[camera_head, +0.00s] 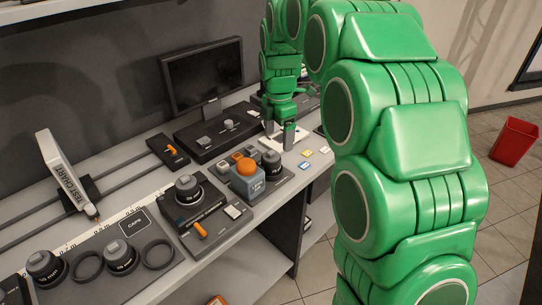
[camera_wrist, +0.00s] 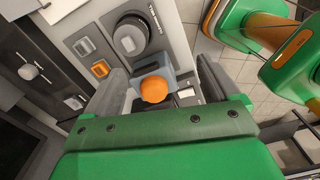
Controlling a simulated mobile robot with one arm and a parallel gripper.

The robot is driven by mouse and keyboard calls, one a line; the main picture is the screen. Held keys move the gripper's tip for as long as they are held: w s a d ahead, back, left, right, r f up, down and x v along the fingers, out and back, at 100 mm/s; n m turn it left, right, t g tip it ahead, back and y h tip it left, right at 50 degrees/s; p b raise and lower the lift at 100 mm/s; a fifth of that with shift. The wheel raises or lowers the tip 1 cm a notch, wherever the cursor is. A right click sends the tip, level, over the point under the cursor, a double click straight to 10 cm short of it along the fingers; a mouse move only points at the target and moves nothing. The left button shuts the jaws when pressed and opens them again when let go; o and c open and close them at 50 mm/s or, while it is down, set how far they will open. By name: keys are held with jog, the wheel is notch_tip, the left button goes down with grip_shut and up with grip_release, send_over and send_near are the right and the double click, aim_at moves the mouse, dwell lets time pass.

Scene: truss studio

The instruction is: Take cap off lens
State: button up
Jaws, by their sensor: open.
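Several dark round lens-like pieces with grey square knobs on top stand on the bench. One (camera_head: 187,190) sits on a dark panel with an orange lever. Another (camera_head: 271,162) stands beside a blue-grey block with an orange dome (camera_head: 247,170); a knobbed round piece (camera_wrist: 128,38) also shows in the wrist view. I cannot tell which is the lens to be uncapped. My gripper (camera_head: 279,132) is open and empty, pointing down above the bench. In the wrist view the block's orange dome (camera_wrist: 153,90) shows between its fingers (camera_wrist: 160,75).
The CAPS board (camera_head: 103,240) has empty rings. A test chart (camera_head: 66,173) stands on rails at left. A black monitor (camera_head: 203,75) and a dark control box (camera_head: 218,130) stand behind. Small coloured cards lie right of the blocks. A red bin (camera_head: 514,141) is on the floor.

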aim_at(269, 153)
jog(key=w+n, duration=0.1)
jog(key=w+a+f, duration=0.1)
jog(key=w+a+n, duration=0.1)
jog(key=shift+w+a+f+n, duration=0.1)
jog(key=shift+w+f+n, duration=0.2)
jog(key=shift+f, duration=0.1)
jog(key=shift+w+a+f, duration=0.1)
jog(key=shift+w+f, duration=0.05)
jog(key=shift+f, duration=1.8)
jog(key=shift+w+a+f, duration=0.1)
jog(key=shift+w+f, duration=0.05)
jog(key=shift+f, duration=1.8)
jog(key=c, duration=1.2)
jog(key=shift+r, duration=0.15)
notch_tip(269, 153, up, 3)
jog(key=shift+s+r, duration=0.1)
jog(key=shift+r, duration=0.05)
jog(key=s+d+r, duration=0.3)
jog(key=s+r, duration=0.6)
jog(key=s, duration=0.4)
jog(key=shift+s+r, duration=0.2)
jog(key=shift+r, duration=0.05)
jog(key=shift+d, duration=0.1)
